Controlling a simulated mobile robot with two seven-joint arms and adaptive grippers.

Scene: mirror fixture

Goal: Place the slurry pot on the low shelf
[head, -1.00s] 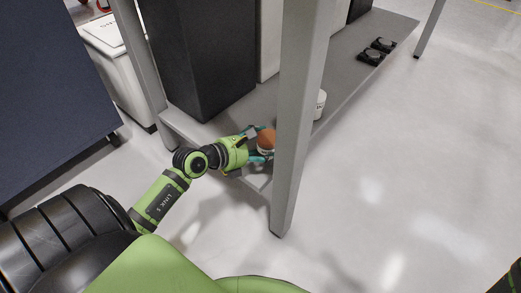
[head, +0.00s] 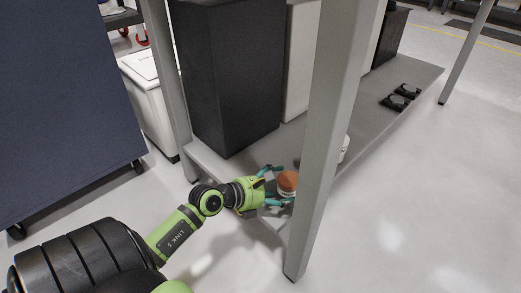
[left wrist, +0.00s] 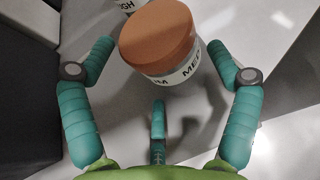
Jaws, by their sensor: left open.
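The slurry pot, a white jar with an orange-brown lid (head: 288,181), stands upright on the front left end of the low grey shelf (head: 352,120), beside the table leg. In the left wrist view the pot (left wrist: 160,45) shows dark lettering reading "MED" on its side. My left gripper (head: 281,187) is open at the pot, its teal fingers spread to either side. My right gripper is out of view.
A grey table leg (head: 330,140) stands just right of the pot and partly hides another white pot (head: 344,148). A tall black box (head: 228,75) stands behind on the shelf. Two small black items (head: 401,96) lie farther right.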

